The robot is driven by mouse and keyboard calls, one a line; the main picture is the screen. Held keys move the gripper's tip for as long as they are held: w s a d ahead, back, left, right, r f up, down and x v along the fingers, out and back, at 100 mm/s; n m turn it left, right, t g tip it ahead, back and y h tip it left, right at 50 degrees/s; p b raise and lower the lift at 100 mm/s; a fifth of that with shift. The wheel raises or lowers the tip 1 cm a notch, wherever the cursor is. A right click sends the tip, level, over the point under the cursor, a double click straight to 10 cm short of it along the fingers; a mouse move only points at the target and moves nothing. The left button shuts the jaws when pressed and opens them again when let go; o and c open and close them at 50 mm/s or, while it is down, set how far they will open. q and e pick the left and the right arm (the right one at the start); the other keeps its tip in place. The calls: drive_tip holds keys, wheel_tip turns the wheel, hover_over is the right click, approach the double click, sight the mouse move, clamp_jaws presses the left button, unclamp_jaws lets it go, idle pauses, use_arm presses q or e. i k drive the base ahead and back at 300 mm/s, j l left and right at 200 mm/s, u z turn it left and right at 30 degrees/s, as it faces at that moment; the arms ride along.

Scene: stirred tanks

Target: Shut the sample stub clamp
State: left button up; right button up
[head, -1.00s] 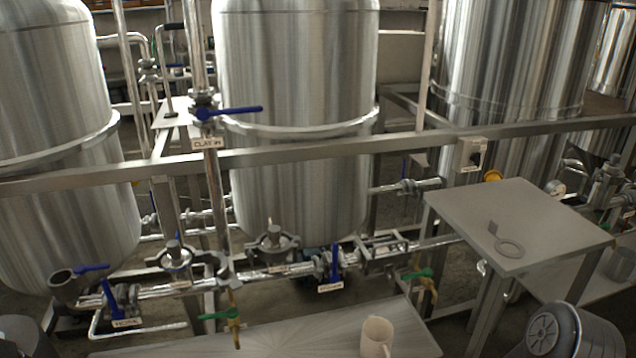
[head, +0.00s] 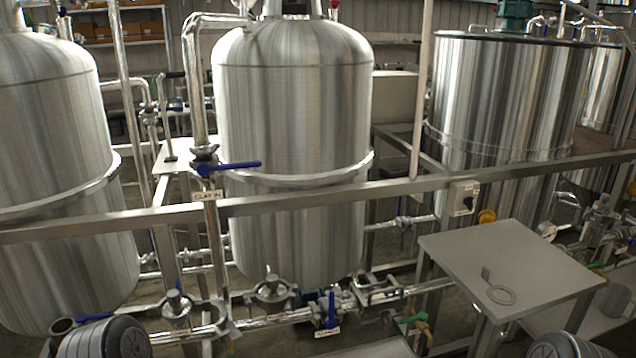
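Several metal pipe clamps sit along the low pipework in front of the tanks. One clamp (head: 178,306) is at the lower left, another (head: 270,292) is below the middle tank, and a third fitting (head: 378,290) is further right. I cannot tell which is the sample stub clamp, and no label naming it is readable. Whether each clamp is open or closed is too small to tell. Neither gripper shows; only rounded dark links of my arms are at the bottom left and bottom right.
A steel rail (head: 330,199) crosses in front of the tanks. A blue-handled valve (head: 228,166) stands on the upright pipe, and another blue handle (head: 331,308) is low down. A grey table (head: 515,262) at right holds a flat ring-shaped piece (head: 499,293).

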sight(219, 306)
drive_tip(key=l+u, duration=0.25)
drive_tip(key=u, duration=0.15)
drive_tip(key=i+l+u, duration=0.1)
drive_tip(key=l+u, duration=0.45)
drive_tip(key=u, duration=0.2)
